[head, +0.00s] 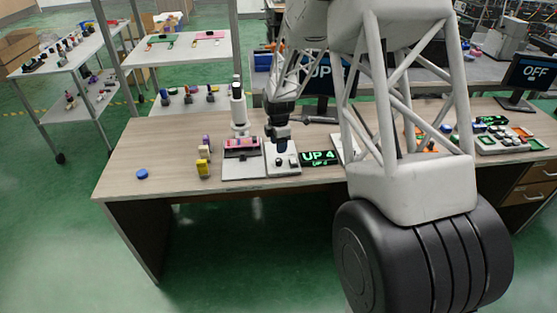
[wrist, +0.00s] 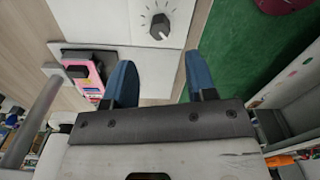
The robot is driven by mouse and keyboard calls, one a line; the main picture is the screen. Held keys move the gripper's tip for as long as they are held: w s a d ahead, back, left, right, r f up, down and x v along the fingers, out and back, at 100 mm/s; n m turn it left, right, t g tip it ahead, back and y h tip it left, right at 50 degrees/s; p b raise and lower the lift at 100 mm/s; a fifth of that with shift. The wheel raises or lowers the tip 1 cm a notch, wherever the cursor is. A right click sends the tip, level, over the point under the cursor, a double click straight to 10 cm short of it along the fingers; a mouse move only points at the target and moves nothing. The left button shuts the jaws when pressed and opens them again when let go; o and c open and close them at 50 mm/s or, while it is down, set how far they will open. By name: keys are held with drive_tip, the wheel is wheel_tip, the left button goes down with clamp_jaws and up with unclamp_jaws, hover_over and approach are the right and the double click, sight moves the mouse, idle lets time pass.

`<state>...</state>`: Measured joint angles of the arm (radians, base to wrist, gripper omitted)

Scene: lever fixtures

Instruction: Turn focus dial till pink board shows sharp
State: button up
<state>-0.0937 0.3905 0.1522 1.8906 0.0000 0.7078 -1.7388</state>
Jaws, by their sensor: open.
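The focus dial (wrist: 160,26) is a grey knob with a pointer, on a white panel with tick marks in the wrist view. In the head view its light box (head: 284,168) stands on the table, partly hidden by my gripper (head: 281,143). My gripper (wrist: 159,58) has its two blue fingers apart with nothing between them. The dial lies beyond the fingertips in the wrist view, and I see no contact. The pink board (head: 242,145) lies under the white microscope (head: 238,108), left of the dial box. It also shows in the wrist view (wrist: 88,72); its sharpness cannot be told.
A black display (head: 319,157) reading "UP 4" in green stands right of the dial box. Yellow and purple pieces (head: 203,160) and a blue disc (head: 142,174) are on the left. The table's front left (head: 125,190) is bare. An "OFF" monitor (head: 533,74) stands far right.

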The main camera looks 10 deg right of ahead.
sight(278, 160)
drive_tip(key=shift+f, duration=0.1)
idle(0.3)
drive_tip(key=shift+f, duration=3.8)
drive_tip(key=c, duration=0.9)
